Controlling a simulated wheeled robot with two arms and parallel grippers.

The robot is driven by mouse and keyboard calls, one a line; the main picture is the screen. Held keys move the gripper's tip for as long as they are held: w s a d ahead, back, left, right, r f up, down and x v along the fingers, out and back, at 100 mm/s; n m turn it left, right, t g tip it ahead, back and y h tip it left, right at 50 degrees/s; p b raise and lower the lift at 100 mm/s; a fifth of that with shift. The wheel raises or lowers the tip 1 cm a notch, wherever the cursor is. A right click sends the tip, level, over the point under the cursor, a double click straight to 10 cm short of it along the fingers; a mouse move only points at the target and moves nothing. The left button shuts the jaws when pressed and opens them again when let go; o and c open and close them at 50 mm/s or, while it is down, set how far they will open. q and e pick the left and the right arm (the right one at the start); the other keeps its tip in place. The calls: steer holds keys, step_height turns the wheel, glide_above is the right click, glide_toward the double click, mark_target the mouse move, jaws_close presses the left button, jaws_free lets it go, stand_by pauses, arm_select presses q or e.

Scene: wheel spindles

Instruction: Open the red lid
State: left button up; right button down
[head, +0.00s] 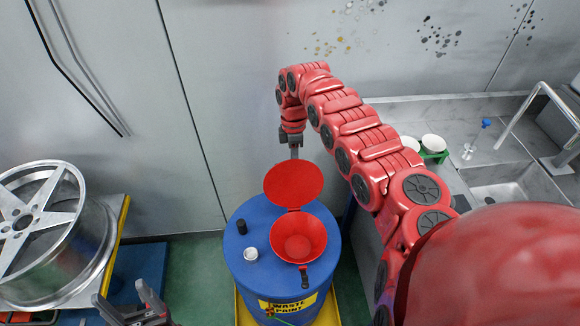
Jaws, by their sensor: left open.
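The red lid (293,184) is a round disc standing raised and tilted back from its hinge, behind the red funnel (298,238). The funnel is set in the top of the blue waste paint drum (244,278), and its inside is visible. My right gripper (294,152) is just behind the lid's far top edge, pointing down. Its fingertips are small and partly hidden, so contact with the lid is unclear. My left gripper (122,294) is open and empty at the lower left, apart from the drum.
A black cap and a white cap (251,254) are on the drum top. A large wheel rim (42,236) stands at the left. A counter with a sink (500,195) and white cups (433,143) is at the right. A grey wall is behind the drum.

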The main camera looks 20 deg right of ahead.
steer(key=shift+f, duration=0.1)
stand_by(0.3)
steer(key=c, duration=0.9)
jaws_free()
steer(key=shift+w+r, duration=0.15)
steer(key=shift+r, duration=0.3)
steer(key=shift+w+d+r+p, duration=0.15)
steer(key=shift+w+r, duration=0.2)
steer(key=shift+r, duration=1.45)
steer(key=shift+w+d+r+p, duration=0.1)
steer(key=shift+w+r, duration=0.2)
steer(key=shift+r, duration=1.55)
steer(key=shift+w+d+r+p, duration=0.15)
steer(key=shift+w+r, duration=0.2)
steer(key=shift+r, duration=1.45)
